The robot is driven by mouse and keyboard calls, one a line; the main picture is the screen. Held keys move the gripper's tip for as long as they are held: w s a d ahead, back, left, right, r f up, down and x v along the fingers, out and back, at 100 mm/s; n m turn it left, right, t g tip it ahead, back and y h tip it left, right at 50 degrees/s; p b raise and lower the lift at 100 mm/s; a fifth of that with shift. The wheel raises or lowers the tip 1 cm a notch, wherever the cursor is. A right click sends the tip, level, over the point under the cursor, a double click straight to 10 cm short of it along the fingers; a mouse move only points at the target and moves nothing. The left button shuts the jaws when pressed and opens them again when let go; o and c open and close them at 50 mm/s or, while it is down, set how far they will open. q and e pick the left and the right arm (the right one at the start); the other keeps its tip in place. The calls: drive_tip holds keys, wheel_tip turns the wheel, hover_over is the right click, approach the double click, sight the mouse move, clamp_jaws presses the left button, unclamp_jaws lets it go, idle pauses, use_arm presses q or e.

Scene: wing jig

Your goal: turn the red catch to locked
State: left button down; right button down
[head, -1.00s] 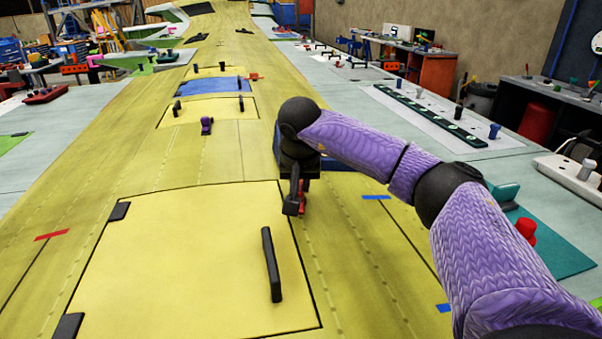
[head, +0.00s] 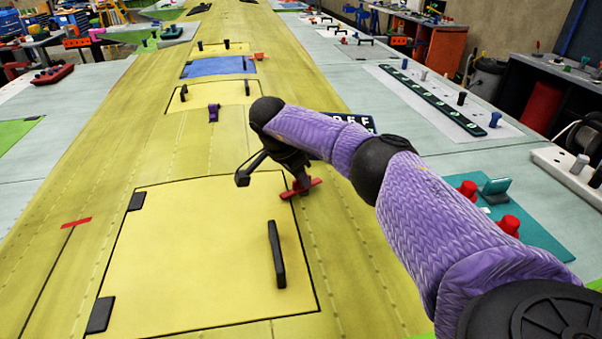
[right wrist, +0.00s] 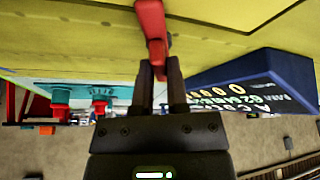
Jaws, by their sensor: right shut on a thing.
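The red catch (head: 312,184) sits on the yellow wing skin at the far right corner of the large yellow panel (head: 190,250). It lies crosswise in the head view, its left end at the panel's edge. My right gripper (head: 299,184) reaches down to it and is shut on it; its fingers partly cover the catch. In the right wrist view the catch (right wrist: 150,22) runs from the top edge down to between the fingertips (right wrist: 160,72). My left gripper is out of view.
A black handle (head: 276,254) stands on the panel. A dark blue box with white lettering (right wrist: 250,88) is close beside my right gripper in the wrist view. Purple (head: 213,112) and orange (head: 259,56) catches sit farther along the wing. A teal board with red knobs (head: 540,236) lies right.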

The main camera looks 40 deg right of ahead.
drive_tip(key=shift+w+f+m+g+b, duration=0.1)
drive_tip(key=shift+m+g+b, duration=0.35)
drive_tip(key=shift+m, duration=0.35)
drive_tip(key=shift+m+b, duration=0.7)
drive_tip(key=shift+b, duration=0.05)
drive_tip(key=shift+m+g+y+b, duration=0.4)
drive_tip(key=shift+m+g+b, duration=0.05)
drive_tip(key=shift+m+b, duration=0.5)
drive_tip(key=c, duration=0.6)
unclamp_jaws()
drive_tip(key=shift+c, duration=0.2)
